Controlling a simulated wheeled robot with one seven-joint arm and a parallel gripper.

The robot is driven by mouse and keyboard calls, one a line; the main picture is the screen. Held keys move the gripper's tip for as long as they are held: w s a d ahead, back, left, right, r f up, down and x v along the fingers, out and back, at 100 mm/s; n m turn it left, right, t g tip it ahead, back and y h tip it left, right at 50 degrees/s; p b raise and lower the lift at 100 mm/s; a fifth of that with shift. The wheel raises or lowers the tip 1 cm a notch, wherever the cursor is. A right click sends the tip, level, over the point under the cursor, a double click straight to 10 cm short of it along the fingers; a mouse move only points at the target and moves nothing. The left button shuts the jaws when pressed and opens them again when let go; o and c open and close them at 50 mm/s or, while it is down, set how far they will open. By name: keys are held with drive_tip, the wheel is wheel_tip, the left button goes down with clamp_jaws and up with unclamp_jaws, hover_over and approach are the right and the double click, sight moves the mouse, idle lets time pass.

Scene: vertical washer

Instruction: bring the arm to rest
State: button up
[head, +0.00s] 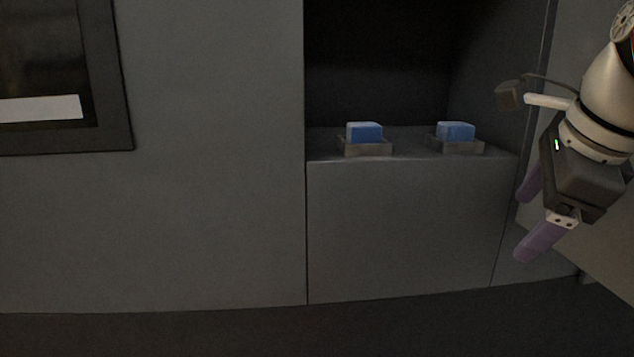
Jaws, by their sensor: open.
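My gripper (529,222) is at the right of the head view, below the end of my pale arm. Its two purple fingers point down and to the left. They are spread apart, and nothing shows between them. The gripper is in front of the right side of the grey cabinet, clear of the blue blocks. Most of my arm is cut off by the right edge of the picture.
A dark recess (380,60) opens in the grey cabinet (215,180). On its ledge, a left blue block (365,131) and a right blue block (456,131) sit in small trays. A dark-framed window (115,80) is at upper left. Dark floor (300,335) lies below.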

drive_tip(key=s+a+f+n, duration=0.2)
drive_tip(key=a+f+n, duration=0.1)
drive_tip(key=f+n, duration=0.4)
drive_tip(key=s+a+f+n, duration=0.2)
drive_tip(key=a+f+n, duration=0.1)
drive_tip(key=f+n, duration=0.5)
drive_tip(key=s+a+f+n, duration=0.1)
drive_tip(key=a+f+n, duration=0.2)
drive_tip(key=f+n, duration=0.5)
wheel_tip(320, 180, down, 4)
drive_tip(key=shift+s+a+f+h, duration=0.1)
drive_tip(key=shift+s+a+h, duration=0.2)
drive_tip(key=shift+s, duration=0.1)
